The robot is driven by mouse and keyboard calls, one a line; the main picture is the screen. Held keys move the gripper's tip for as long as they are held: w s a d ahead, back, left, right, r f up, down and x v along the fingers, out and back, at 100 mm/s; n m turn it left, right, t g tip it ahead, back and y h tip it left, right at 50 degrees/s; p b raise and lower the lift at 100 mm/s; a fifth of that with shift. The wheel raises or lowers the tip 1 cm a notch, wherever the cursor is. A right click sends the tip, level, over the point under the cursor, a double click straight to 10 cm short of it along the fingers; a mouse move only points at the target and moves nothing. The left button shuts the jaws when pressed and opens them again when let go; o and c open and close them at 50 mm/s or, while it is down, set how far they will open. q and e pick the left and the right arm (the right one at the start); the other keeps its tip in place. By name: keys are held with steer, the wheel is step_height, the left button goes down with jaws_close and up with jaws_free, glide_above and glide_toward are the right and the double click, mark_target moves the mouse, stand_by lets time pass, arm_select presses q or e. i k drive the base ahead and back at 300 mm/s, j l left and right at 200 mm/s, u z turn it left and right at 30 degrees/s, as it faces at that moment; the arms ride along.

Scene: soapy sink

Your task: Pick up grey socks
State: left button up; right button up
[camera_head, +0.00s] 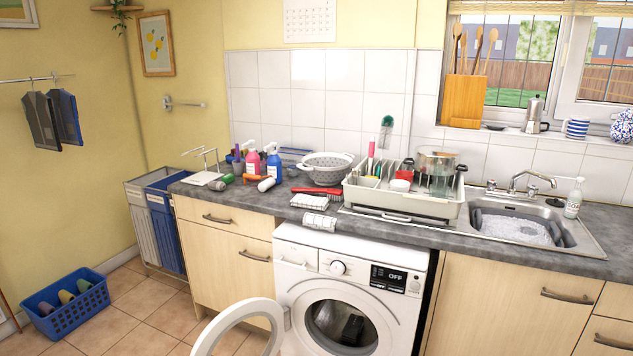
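I cannot pick out grey socks with certainty. A blue basket (68,318) on the floor at the left holds a few small rolled items, which look brownish, green and purple and may be socks. The washing machine (300,256) stands under the counter with its round door (233,318) swung open. Dark grey, cloth-like items (353,328) lie in its drum, too dim to identify. Neither of my grippers is in view.
The grey counter (250,205) is crowded with bottles, a colander (327,166) and a dish rack (405,205). The sink (512,225) holds suds. A two-part hamper (143,232) stands at the left. Tiled floor (130,310) is clear between basket and cabinets.

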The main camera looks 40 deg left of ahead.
mark_target(219, 186)
steer(key=u, duration=1.75)
steer(key=i+z, duration=0.2)
steer(key=i, duration=0.5)
